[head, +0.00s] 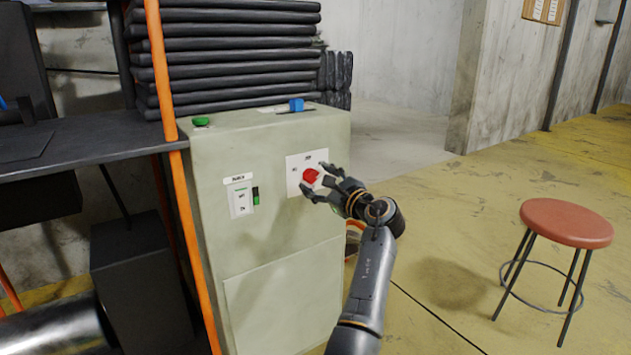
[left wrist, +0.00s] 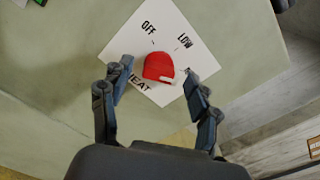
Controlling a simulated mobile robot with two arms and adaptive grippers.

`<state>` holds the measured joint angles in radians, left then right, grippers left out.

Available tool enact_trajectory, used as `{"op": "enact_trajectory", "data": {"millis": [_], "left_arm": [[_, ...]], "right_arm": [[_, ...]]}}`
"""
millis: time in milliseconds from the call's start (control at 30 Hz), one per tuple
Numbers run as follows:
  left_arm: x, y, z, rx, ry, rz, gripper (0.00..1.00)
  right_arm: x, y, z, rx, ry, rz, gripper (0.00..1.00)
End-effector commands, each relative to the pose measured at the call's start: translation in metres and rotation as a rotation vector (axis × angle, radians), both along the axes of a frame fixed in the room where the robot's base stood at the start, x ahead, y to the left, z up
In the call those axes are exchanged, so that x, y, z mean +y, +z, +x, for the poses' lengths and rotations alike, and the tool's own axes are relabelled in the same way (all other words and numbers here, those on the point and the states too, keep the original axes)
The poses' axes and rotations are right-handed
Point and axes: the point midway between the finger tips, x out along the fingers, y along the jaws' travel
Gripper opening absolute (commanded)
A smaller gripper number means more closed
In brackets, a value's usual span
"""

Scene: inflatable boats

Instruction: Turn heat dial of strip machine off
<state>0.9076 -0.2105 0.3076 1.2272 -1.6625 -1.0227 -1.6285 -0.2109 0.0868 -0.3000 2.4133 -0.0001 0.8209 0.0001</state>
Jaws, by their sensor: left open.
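The red heat dial (head: 311,176) sits on a white label plate on the front of the pale green strip machine (head: 280,250). In the left wrist view the dial (left wrist: 158,66) lies between the fingertips, with "OFF" and "LOW" printed above it and "HEAT" partly hidden below. A small white mark shows on its lower right edge. My left gripper (head: 322,184) is open in front of the dial, its fingers on either side of it. I cannot tell whether they touch it. My right gripper is not in view.
A power switch (head: 243,200) is left of the dial. A green button (head: 201,122) and a blue part (head: 296,105) are on top of the machine. An orange post (head: 172,120) and dark table (head: 80,138) stand left. A red stool (head: 566,222) stands right on open floor.

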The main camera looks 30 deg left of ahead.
Motion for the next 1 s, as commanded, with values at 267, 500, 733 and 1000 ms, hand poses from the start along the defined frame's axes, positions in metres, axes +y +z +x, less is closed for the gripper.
{"op": "enact_trajectory", "data": {"millis": [267, 500, 733, 1000], "left_arm": [[0.000, 0.000, 0.000, 0.000, 0.000, 0.000, 0.29], [0.000, 0.000, 0.000, -0.002, 0.000, -0.001, 0.07], [0.000, 0.002, 0.000, -0.042, 0.000, -0.017, 0.07], [0.001, 0.003, -0.001, -0.200, 0.001, -0.082, 0.07]], "right_arm": [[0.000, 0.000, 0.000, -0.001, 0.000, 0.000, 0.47], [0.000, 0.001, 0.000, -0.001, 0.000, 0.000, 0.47], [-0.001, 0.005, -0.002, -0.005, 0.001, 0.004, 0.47], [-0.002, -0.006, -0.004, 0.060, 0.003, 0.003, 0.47]]}}
